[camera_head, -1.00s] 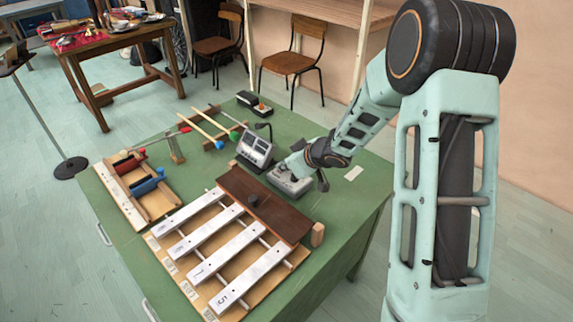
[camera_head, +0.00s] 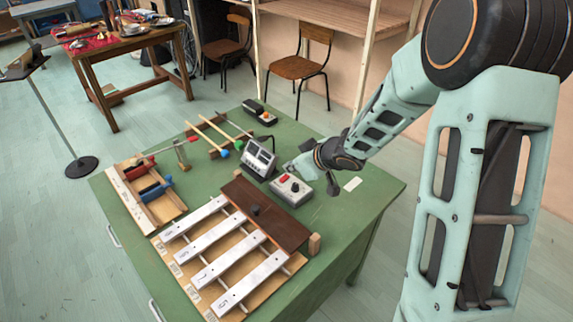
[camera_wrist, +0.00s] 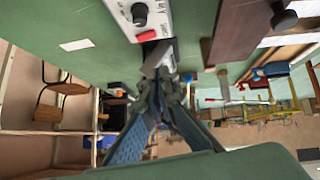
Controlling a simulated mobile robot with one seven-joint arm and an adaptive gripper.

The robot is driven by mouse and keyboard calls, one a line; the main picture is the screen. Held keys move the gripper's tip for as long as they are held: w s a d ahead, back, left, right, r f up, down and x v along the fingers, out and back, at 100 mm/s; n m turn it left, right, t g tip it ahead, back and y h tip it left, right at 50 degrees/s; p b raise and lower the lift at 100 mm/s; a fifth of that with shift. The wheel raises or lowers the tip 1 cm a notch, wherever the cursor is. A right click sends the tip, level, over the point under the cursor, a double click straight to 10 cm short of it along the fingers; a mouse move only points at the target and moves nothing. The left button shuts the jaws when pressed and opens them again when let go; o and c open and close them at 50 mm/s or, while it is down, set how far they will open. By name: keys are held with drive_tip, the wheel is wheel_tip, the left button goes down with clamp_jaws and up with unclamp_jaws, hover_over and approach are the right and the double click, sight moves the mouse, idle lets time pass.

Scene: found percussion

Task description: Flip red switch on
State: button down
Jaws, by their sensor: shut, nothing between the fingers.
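A light grey control box (camera_head: 299,197) sits on the green table, with a red switch (camera_head: 284,178) and a dark knob (camera_head: 295,187) on its top. In the wrist view the red switch (camera_wrist: 146,36) shows at the top centre beside the black knob (camera_wrist: 139,12). Whether the switch is on or off is too small to tell. My gripper (camera_head: 291,167) is shut and empty, just behind the switch end of the box. In the wrist view the closed fingertips (camera_wrist: 157,62) lie just below the switch, seemingly apart from it.
A grey meter-like device (camera_head: 260,158) stands left of the box. A xylophone with white bars (camera_head: 222,252) and a brown board (camera_head: 262,208) lie in front. Mallets (camera_head: 213,132) and a small black box with an orange button (camera_head: 265,117) are further back. The table's right side is mostly clear.

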drive_tip(key=p+v, duration=0.1)
drive_tip(key=v, duration=0.3)
drive_tip(key=shift+s+a, duration=0.1)
drive_tip(key=shift+f+b, duration=0.15)
drive_tip(key=shift+b, duration=0.15)
drive_tip(key=b, duration=0.2)
drive_tip(key=d+b, duration=0.1)
drive_tip(key=b, duration=0.1)
drive_tip(key=shift+w+d+r+t+h, duration=0.1)
drive_tip(key=shift+w+r+t+h, duration=0.2)
drive_tip(key=shift+t, duration=0.1)
